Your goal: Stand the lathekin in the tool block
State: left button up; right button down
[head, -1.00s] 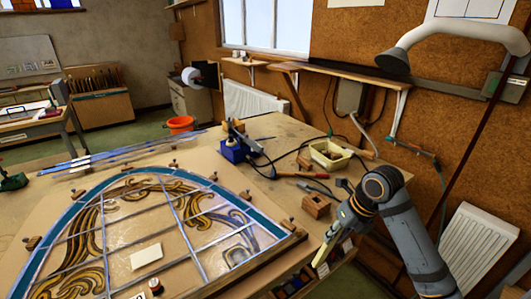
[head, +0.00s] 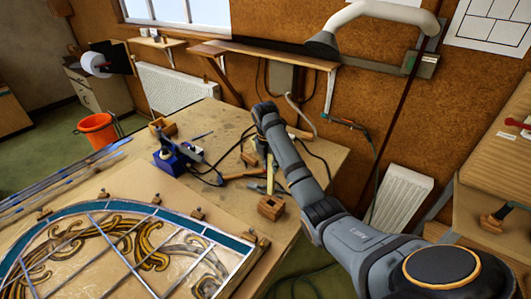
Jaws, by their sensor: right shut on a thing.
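My right gripper (head: 266,150) is at the end of my grey arm, over the right part of the bench, and its fingers are mostly hidden by the wrist. It is shut on the lathekin (head: 270,174), a thin pale yellow strip that hangs upright below it. The tool block (head: 270,208), a small brown wooden block with a dark opening on top, sits near the bench's right edge. The strip's lower end appears just above or behind the block; I cannot tell whether they touch. My left gripper is not in view.
The leaded panel (head: 203,231) with blue-green border glass fills the front left of the bench. A blue soldering stand (head: 170,163) and a hammer (head: 240,175) lie behind the block. Another wooden bench (head: 480,205) stands at the right.

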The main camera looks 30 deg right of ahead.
aim_at(271, 175)
jog(key=f, duration=0.4)
jog(key=shift+s+a, duration=0.1)
jog(key=shift+s, duration=0.3)
notch_tip(271, 175, down, 4)
jog(key=shift+s+r+b, duration=0.1)
jog(key=shift+r+b, duration=0.1)
jog(key=shift+b, duration=0.55)
jog(key=shift+f, duration=0.75)
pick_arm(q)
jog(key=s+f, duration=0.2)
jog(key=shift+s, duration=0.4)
pick_arm(e)
jog(key=c, duration=1.1)
grip_release()
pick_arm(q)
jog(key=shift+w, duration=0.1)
